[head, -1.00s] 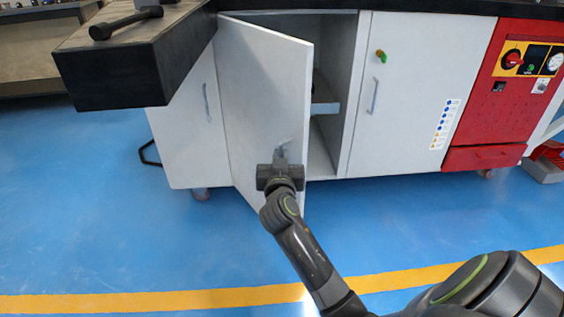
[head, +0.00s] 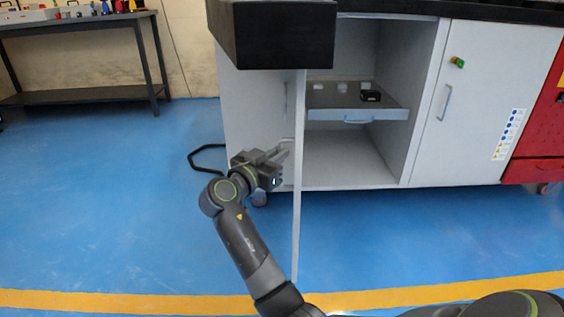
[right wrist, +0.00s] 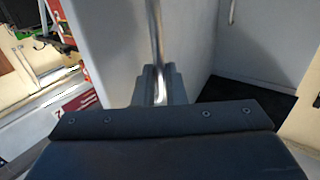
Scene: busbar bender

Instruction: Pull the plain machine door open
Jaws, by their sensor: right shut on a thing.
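The plain machine door (head: 300,215) is white and stands open, seen nearly edge-on in the head view. Its panel fills much of the right wrist view (right wrist: 105,50). My right gripper (head: 282,153) is on the left side of the door and shut on its handle. In the right wrist view the metal bar of the handle (right wrist: 155,35) runs down between the fingers (right wrist: 155,90). The open cabinet shows a shelf-like drawer (head: 350,107) with a small black item (head: 371,95) on it. My left gripper is not in view.
A black overhanging block (head: 270,35) sits above the door. A second white door (head: 450,110) with a green knob is closed at the right, beside a red panel (head: 545,125). A dark workbench (head: 85,95) stands back left. Blue floor in front is clear.

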